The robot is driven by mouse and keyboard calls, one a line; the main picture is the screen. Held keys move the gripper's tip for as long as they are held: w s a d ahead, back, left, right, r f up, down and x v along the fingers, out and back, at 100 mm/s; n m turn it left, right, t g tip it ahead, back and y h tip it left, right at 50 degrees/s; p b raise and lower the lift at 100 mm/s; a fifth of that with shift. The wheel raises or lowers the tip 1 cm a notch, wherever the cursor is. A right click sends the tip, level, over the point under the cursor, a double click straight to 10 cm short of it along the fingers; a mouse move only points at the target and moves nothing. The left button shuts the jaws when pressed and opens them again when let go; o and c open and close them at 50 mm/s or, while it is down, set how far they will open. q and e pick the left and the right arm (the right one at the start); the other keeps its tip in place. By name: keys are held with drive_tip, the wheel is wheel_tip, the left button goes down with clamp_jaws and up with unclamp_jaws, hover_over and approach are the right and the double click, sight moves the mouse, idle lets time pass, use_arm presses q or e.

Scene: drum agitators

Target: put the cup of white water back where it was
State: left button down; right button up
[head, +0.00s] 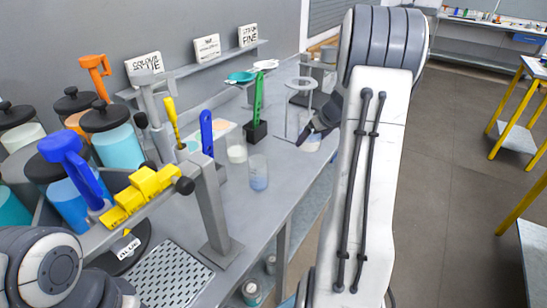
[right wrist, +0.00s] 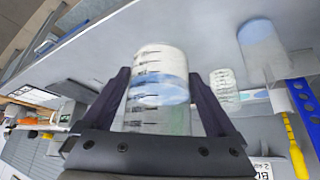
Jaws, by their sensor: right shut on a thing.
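My right gripper (head: 318,124) is at the far right part of the grey bench, its arm crossing the head view. In the right wrist view my right gripper (right wrist: 158,100) is shut around a clear graduated cup (right wrist: 155,62). The cup looks whitish with a bluish band. In the head view the held cup (head: 309,143) shows only partly below the fingers. I cannot tell whether it touches the bench. Another cup with whitish contents (head: 236,150) stands farther left, and a cup with pale blue liquid (head: 258,174) stands nearer. My left gripper is not in view.
A ring stand (head: 301,86) is close beside my right gripper. A green tool (head: 258,98) stands in a black block, with a blue tool (head: 206,132) nearer.

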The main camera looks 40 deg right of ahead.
drive_tip(key=w+a+f+p, duration=0.1)
drive_tip(key=w+f, duration=0.1)
drive_tip(key=w, duration=0.1)
drive_tip(key=w+a+f+p, duration=0.1)
drive_tip(key=w+f, duration=0.1)
drive_tip(key=w, duration=0.1)
drive_tip(key=w+a+f+p, duration=0.1)
drive_tip(key=w+a, duration=0.1)
drive_tip(key=w, duration=0.1)
drive_tip(key=shift+a+f, duration=0.1)
drive_tip(key=shift+f, duration=0.3)
drive_tip(key=shift+f+b, duration=0.35)
drive_tip(key=shift+f, duration=1.65)
drive_tip(key=shift+f, duration=0.15)
drive_tip(key=o, duration=1.4)
drive_tip(key=b+v, duration=0.1)
drive_tip(key=v, duration=1.1)
